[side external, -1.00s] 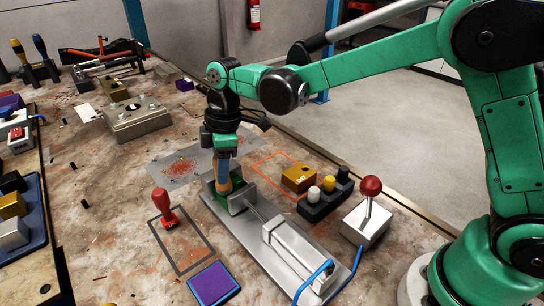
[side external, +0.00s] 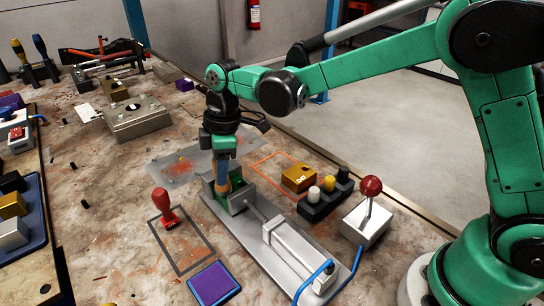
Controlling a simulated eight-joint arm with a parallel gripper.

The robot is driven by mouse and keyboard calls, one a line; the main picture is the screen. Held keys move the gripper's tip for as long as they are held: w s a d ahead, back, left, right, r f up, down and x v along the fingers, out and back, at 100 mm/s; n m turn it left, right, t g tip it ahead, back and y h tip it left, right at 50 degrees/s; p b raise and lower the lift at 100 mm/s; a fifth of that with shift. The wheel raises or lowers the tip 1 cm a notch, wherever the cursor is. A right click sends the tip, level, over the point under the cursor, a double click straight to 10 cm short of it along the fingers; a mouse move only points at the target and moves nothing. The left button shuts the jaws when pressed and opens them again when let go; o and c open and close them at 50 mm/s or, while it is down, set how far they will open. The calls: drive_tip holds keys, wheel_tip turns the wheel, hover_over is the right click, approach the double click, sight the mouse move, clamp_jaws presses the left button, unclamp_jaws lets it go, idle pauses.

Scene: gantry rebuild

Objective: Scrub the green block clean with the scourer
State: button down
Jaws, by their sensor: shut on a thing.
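The green block (side external: 208,194) sits low in a grey clamp at the left end of a long metal plate (side external: 262,256). Only a part of it shows beside my fingers. My gripper (side external: 224,182) points straight down over the block, with its fingertips between the clamp walls. It is shut on a narrow tan-brown thing, which seems to be the scourer; its lower end is at the block. I cannot tell how firmly it touches the block's top.
A red-handled stamp (side external: 164,209) stands in a dark outline at left, with a purple pad (side external: 213,283) in front. A gold block (side external: 298,178), a knob panel (side external: 322,203) and a red-ball lever (side external: 369,198) stand to the right. A grey sheet with red specks (side external: 175,168) lies behind.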

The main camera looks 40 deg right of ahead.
drive_tip(key=shift+d, duration=0.9)
wheel_tip(320, 180, up, 8)
idle(0.5)
idle(0.3)
drive_tip(key=c, duration=1.2)
unclamp_jaws()
drive_tip(key=shift+c, duration=0.2)
clamp_jaws()
